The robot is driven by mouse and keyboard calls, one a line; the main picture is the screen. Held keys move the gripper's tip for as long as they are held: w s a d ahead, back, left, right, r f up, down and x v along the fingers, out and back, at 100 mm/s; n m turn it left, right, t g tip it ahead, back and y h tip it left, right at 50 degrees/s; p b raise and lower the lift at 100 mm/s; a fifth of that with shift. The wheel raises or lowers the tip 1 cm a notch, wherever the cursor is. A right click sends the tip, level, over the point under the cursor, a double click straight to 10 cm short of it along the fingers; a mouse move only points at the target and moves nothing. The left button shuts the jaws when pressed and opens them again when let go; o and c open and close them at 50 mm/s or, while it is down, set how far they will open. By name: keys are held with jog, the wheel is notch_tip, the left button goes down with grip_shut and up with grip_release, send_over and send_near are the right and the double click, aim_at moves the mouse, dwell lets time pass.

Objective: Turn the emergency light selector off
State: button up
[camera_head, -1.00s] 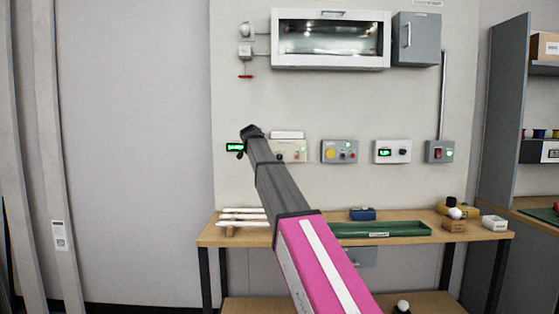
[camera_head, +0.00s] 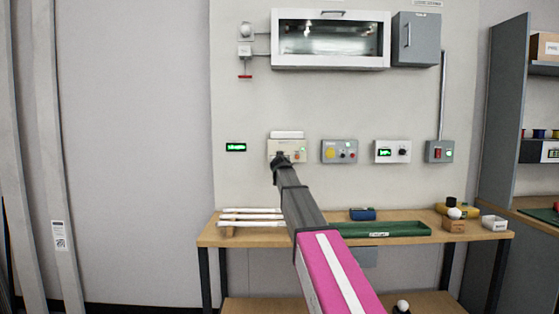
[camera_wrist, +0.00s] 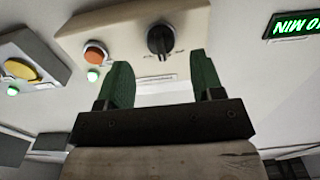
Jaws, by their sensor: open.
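A beige control box (camera_head: 298,146) is mounted on the wall, with the end of my arm in front of its lower left part. In the wrist view the box's face shows a black rotary selector (camera_wrist: 159,40), an orange button (camera_wrist: 96,52) and a lit green lamp (camera_wrist: 92,75). The small print around the selector is unreadable, so its setting cannot be told. My gripper (camera_wrist: 163,82) is open and empty, with two green fingers apart. The selector appears just beyond the gap between them, not between the fingertips. In the head view my gripper hides the selector.
A green display (camera_head: 236,147) is on the wall left of the box. A box with a yellow button (camera_head: 330,153) is to its right, followed by other boxes. Below, a wooden bench (camera_head: 411,242) holds white rods (camera_head: 252,215) and a green tray (camera_head: 385,229).

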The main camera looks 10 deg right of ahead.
jog(key=w, duration=0.4)
jog(key=shift+w+d, duration=0.25)
jog(key=shift+w, duration=0.05)
jog(key=c, duration=0.9)
jog(key=shift+n, duration=0.3)
jog(key=n, duration=0.3)
jog(key=shift+n, duration=2.1)
